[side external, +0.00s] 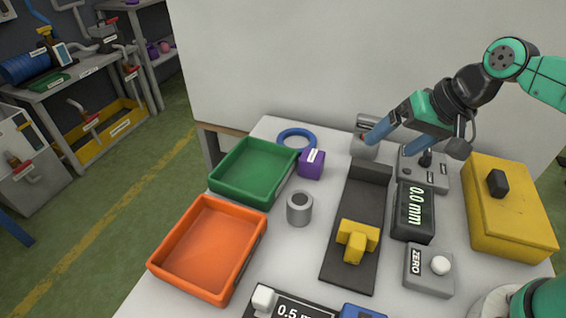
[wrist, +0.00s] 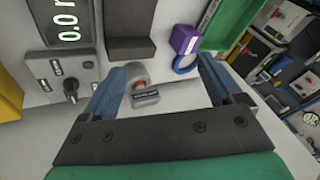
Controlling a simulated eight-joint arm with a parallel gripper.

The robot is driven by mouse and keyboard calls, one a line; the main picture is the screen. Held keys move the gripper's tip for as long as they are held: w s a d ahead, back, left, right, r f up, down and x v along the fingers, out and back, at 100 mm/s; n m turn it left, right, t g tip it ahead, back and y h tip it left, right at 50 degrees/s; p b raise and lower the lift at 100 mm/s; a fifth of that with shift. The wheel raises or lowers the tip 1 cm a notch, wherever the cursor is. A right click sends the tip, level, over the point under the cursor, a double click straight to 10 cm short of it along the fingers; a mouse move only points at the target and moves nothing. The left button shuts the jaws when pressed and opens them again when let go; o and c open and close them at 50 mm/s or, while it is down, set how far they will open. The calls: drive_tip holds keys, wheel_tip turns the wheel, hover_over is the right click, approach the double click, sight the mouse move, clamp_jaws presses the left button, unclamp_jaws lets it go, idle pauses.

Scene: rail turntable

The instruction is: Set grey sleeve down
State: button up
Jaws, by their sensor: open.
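A grey sleeve (side external: 299,208), a short cylinder with a round hole in its top, stands upright on the white table between the trays and the dark track. My gripper (side external: 381,144) is at the back of the table, well behind and to the right of the sleeve, and does not touch it. In the wrist view my gripper (wrist: 164,64) has its two blue fingers wide apart with nothing held between them. The sleeve does not show in the wrist view.
A green tray (side external: 217,186) and an orange tray (side external: 158,262) lie left of the sleeve, a purple block (side external: 312,163) and blue ring (side external: 283,134) behind. A dark track with a yellow piece (side external: 357,240), a display (side external: 414,212) and a yellow box (side external: 510,210) stand right.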

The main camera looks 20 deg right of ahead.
drive_tip(key=s+d+n+h, duration=0.1)
drive_tip(key=d+n+t, duration=0.1)
drive_tip(key=n, duration=0.1)
drive_tip(key=shift+s+r+h, duration=0.3)
drive_tip(key=shift+s+h, duration=0.1)
drive_tip(key=shift+s+d+r+n+t+h, duration=0.15)
drive_tip(key=shift+s+d+n+t+h, duration=0.15)
drive_tip(key=shift+d+n+t, duration=0.3)
drive_tip(key=shift+c, duration=1.1)
drive_tip(key=shift+a, duration=0.15)
